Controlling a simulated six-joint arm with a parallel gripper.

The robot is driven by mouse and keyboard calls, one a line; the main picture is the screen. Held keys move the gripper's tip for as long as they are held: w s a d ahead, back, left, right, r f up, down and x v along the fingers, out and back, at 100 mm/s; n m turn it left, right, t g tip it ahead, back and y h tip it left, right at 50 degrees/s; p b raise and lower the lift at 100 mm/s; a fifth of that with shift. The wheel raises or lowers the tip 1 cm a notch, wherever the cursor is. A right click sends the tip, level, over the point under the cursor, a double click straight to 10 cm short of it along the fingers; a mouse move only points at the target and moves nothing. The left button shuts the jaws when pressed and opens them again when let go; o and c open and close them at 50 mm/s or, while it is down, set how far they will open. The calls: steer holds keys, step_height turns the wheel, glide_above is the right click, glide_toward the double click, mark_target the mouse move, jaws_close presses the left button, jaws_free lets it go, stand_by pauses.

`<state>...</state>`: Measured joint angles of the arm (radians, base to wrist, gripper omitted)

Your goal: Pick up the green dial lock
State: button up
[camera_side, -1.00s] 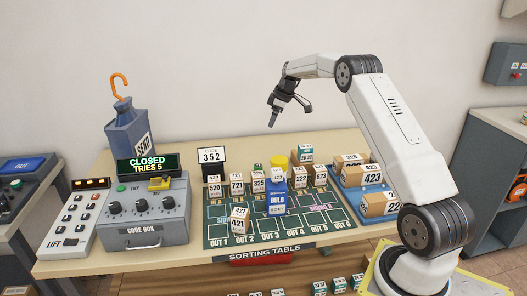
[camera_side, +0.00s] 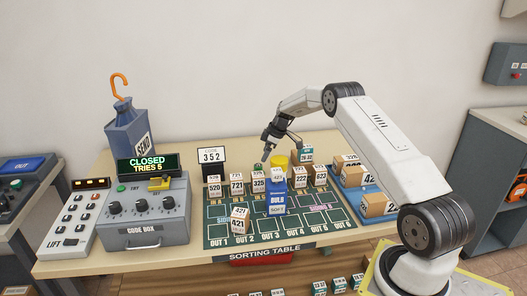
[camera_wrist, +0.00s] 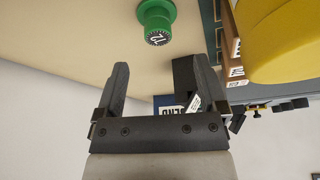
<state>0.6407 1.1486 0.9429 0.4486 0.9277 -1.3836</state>
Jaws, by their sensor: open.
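The green dial lock (camera_wrist: 157,20) shows at the top of the wrist view, a round green knob with a black numbered dial, on the tan table. In the side view only a small part of the green lock (camera_side: 258,167) shows, behind the row of boxes and left of the yellow cylinder. My gripper (camera_side: 267,157) is above the back of the sorting table, close over the lock. In the wrist view the two fingers of my gripper (camera_wrist: 152,75) stand apart with nothing between them, and the lock lies just beyond their tips.
A yellow cylinder (camera_side: 279,164) stands right beside the lock. Several numbered boxes (camera_side: 237,184) and a blue bulb carton (camera_side: 276,202) stand in front. A code sign (camera_side: 211,156) is to the left. The tabletop behind is clear.

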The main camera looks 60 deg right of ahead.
mark_target(259, 165)
steer(key=shift+x, duration=1.4)
steer(key=shift+x, duration=2.6)
steer(key=shift+d, duration=0.15)
steer(key=c, duration=1.1)
steer(key=shift+r, duration=0.15)
steer(key=shift+r, duration=4.85)
